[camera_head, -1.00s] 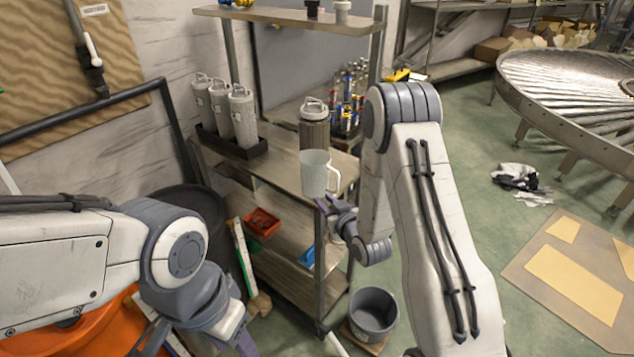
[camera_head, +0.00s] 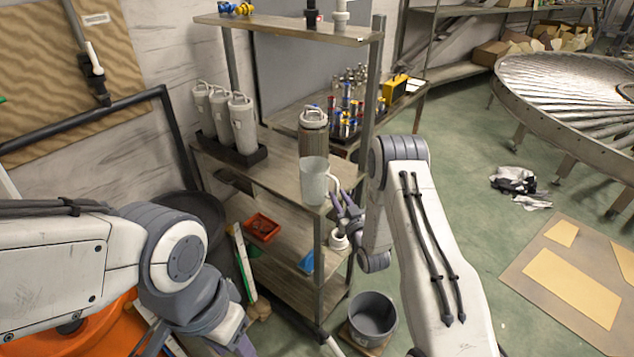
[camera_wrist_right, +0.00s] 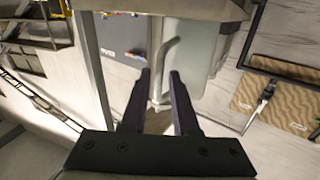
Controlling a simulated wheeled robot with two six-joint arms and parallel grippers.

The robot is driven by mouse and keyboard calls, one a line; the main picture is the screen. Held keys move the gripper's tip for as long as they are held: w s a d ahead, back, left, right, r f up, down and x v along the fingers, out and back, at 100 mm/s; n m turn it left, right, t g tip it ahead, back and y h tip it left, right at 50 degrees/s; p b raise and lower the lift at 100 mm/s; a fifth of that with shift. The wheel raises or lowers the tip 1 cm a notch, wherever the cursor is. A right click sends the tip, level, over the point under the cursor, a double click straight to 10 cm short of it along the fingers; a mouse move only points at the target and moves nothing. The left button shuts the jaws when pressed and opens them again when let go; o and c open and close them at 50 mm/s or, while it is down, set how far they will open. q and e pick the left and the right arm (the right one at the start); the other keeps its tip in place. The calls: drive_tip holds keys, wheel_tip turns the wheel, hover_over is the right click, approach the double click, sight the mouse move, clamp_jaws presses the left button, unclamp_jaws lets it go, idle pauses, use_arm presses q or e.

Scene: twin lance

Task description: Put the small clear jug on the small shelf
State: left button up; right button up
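The small clear jug (camera_head: 314,182), pale and translucent with a white handle on its right, stands upright at the front corner of the small shelf's (camera_head: 275,180) wooden top board. My right gripper (camera_head: 345,200) is just right of the jug, by the lower end of its handle. In the right wrist view its two dark fingers (camera_wrist_right: 160,75) are apart, with the jug (camera_wrist_right: 198,62) just beyond them. I cannot tell whether a finger touches the handle. My left gripper (camera_head: 195,345) is low at the left, with its fingertips partly cut off.
A grey canister (camera_head: 313,135) stands behind the jug. Several pale canisters (camera_head: 242,125) stand in a dark tray to the left. A higher board (camera_head: 285,22) hangs over the shelf top. A grey bucket (camera_head: 373,315) is on the floor below.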

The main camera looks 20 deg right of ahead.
drive_tip(key=shift+w+a, duration=0.1)
drive_tip(key=shift+w, duration=1.25)
clamp_jaws()
idle(0.4)
